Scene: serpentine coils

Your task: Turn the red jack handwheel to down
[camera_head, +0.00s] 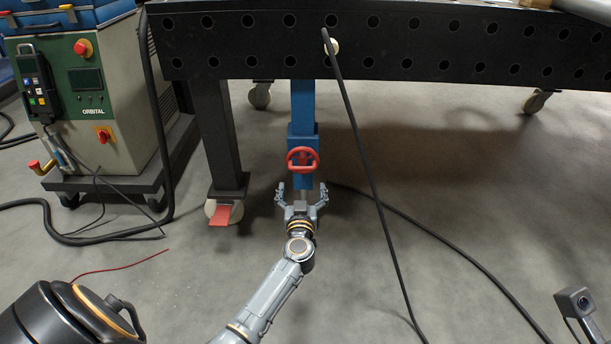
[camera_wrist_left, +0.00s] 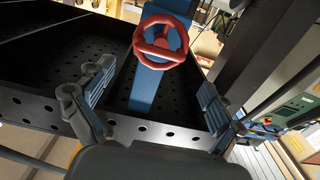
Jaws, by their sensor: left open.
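The red jack handwheel (camera_head: 302,159) sits on the front of a blue jack post (camera_head: 302,103) under the black table. It also shows in the left wrist view (camera_wrist_left: 161,41), above and between my fingers, with the blue post behind it. My left gripper (camera_head: 302,189) is open and empty, just below the handwheel in the head view. Its two fingers are spread wide and appear apart from the wheel. In the left wrist view the left gripper (camera_wrist_left: 150,95) shows a finger on each side. The right gripper does not show.
A black perforated table (camera_head: 400,40) spans the top. A dark cable (camera_head: 365,165) hangs from it right of the jack, and another lies on the floor. A green orbital welding unit (camera_head: 100,125) stands left. A caster with a red pedal (camera_head: 222,214) is left of my gripper.

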